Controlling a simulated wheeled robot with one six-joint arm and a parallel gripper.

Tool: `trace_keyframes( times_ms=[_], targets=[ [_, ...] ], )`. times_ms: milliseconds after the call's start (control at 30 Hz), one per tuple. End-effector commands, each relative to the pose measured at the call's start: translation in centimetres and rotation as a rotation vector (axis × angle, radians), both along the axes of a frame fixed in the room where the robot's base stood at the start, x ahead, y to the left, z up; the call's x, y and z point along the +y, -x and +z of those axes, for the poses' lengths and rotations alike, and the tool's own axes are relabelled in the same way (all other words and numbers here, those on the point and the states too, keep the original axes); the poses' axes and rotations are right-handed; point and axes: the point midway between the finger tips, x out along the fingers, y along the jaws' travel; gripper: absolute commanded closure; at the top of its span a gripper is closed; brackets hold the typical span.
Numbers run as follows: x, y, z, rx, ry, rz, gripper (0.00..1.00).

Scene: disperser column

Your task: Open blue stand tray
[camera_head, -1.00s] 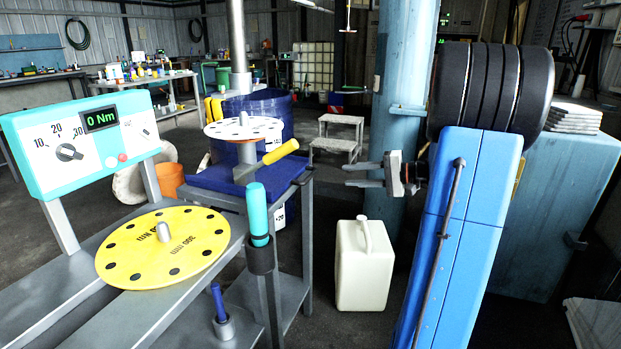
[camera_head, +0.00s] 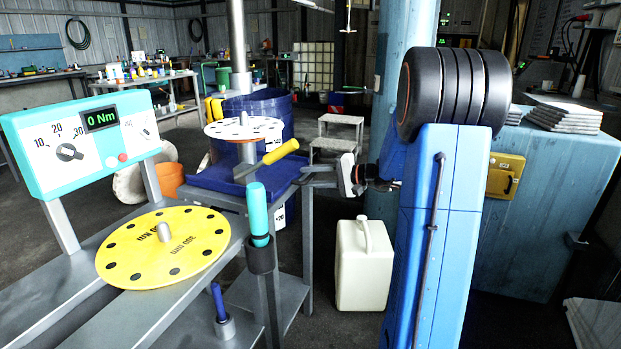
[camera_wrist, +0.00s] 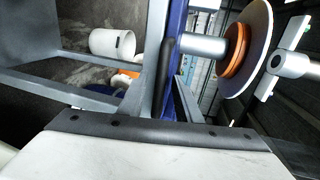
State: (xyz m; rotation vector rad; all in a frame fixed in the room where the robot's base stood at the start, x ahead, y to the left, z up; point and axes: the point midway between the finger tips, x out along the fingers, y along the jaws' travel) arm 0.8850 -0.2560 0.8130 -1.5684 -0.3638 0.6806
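The blue tray (camera_head: 205,181) sits on a grey metal stand (camera_head: 302,215) left of centre in the head view, under a white perforated disc (camera_head: 244,129). In the wrist view the picture is turned sideways, and the tray (camera_wrist: 177,25) shows as an upright blue strip. My gripper (camera_head: 304,176) is at the tray's right end in the head view, with its fingers apart and pointing left. I see nothing between the fingers. Whether they touch the tray or the stand cannot be told. The tray looks closed, but its front is partly hidden.
A yellow-handled tool (camera_head: 280,152) lies above the tray, near the fingers. A teal-handled tool (camera_head: 257,208) stands upright in front. A yellow disc (camera_head: 185,252) lies on the near bench. A white canister (camera_head: 363,270) stands on the floor below my gripper.

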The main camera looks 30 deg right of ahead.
Motion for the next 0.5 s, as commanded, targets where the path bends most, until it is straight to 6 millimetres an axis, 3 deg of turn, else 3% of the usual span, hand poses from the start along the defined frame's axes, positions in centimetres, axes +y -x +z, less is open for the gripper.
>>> trace_keyframes(
  times_ms=[333, 367, 500],
  targets=[
    [0.21, -0.32, -0.10, 0.000, -0.001, -0.001, 0.69],
    [0.22, -0.31, -0.10, 0.000, -0.001, -0.001, 0.71],
    [0.21, -0.30, -0.10, 0.000, -0.001, -0.001, 1.00]
  ],
)
